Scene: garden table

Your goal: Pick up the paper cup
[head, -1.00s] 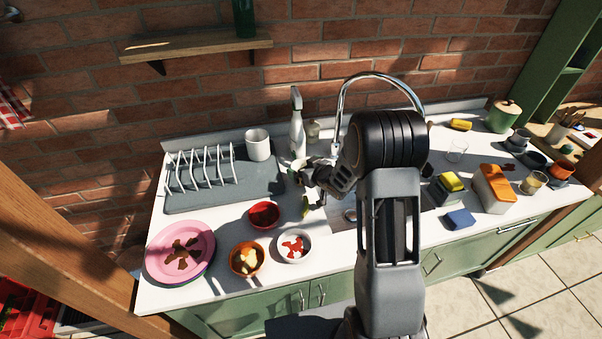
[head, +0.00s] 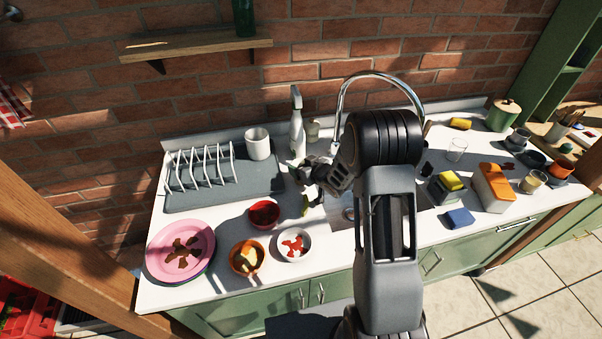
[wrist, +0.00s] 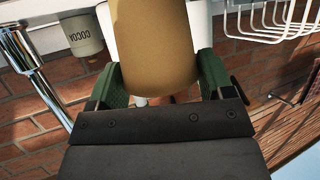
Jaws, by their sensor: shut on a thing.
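In the wrist view the tan paper cup (wrist: 153,45) fills the space between the two green fingers of my gripper (wrist: 158,84). The fingers press on it from both sides, so my gripper is shut on it. The cup's far end runs out of the top of that picture. In the head view my gripper (head: 302,172) is over the counter, left of the sink and in front of the white spray bottle (head: 297,130). I cannot make out the cup in the head view; my gripper and arm largely cover that spot.
A grey dish rack (head: 205,172) and a white canister (head: 257,144) stand to the left. A red bowl (head: 264,226), an orange bowl (head: 234,262), a white bowl (head: 306,256) and pink plates (head: 160,250) lie in front. The chrome faucet (head: 341,105) rises behind my arm.

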